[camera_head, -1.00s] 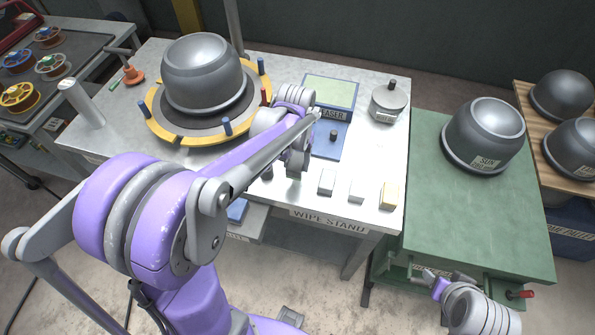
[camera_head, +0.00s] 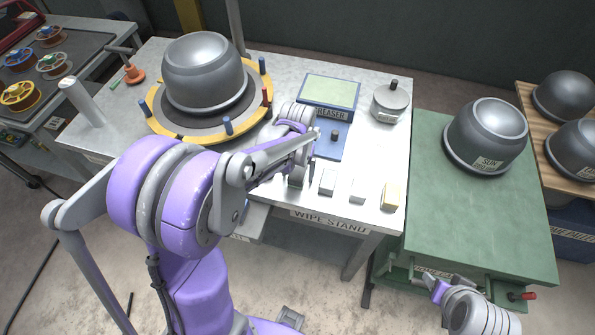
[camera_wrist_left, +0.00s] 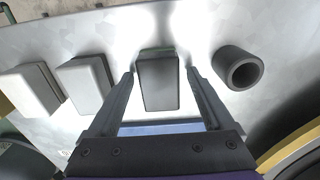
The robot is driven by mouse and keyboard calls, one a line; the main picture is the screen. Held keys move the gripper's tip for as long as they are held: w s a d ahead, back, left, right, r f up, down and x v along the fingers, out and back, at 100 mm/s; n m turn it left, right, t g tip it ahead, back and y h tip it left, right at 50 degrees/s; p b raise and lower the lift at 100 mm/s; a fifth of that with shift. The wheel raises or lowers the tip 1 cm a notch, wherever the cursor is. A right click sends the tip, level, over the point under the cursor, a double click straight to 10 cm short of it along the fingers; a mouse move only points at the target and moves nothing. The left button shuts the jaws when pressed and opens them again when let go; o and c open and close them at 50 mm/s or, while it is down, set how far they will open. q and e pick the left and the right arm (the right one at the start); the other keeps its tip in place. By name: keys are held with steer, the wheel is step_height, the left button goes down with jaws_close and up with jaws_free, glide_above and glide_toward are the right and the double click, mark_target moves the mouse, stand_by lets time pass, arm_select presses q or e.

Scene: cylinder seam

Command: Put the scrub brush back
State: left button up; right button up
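A dark grey block with a green strip at its far end, which looks like the scrub brush (camera_wrist_left: 158,82), stands between the fingers of my left gripper (camera_wrist_left: 160,78) in the left wrist view. A narrow gap shows between the block and each finger, so the gripper looks open around it. In the head view my left gripper (camera_head: 298,176) is low over the front of the metal table (camera_head: 385,155), and my own arm hides most of the brush. My right gripper (camera_head: 445,282) is at the green table's front edge, fingers apart and empty.
Pale blocks (camera_wrist_left: 85,82) and a dark hollow cylinder (camera_wrist_left: 240,68) flank the brush. A large dark bowl (camera_head: 203,72) sits on a yellow-rimmed turntable (camera_head: 160,122).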

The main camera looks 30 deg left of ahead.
mark_target(298, 172)
steer(key=shift+w, duration=0.1)
arm_select(q)
steer(key=shift+r, duration=0.3)
step_height(298, 172, up, 11)
steer(key=p, duration=0.1)
steer(key=s+d+f+m+t, duration=0.1)
steer(key=s+d+t, duration=0.2)
steer(key=s, duration=0.3)
steer(key=s+d+m+t, duration=0.1)
steer(key=s+d+t, duration=0.1)
steer(key=s, duration=0.5)
steer(key=shift+s+d+f+m+t, duration=0.15)
steer(key=shift+d+f+m+t, duration=0.2)
steer(key=shift+d, duration=0.55)
arm_select(e)
steer(key=shift+w+r, duration=0.35)
steer(key=shift+r, duration=0.5)
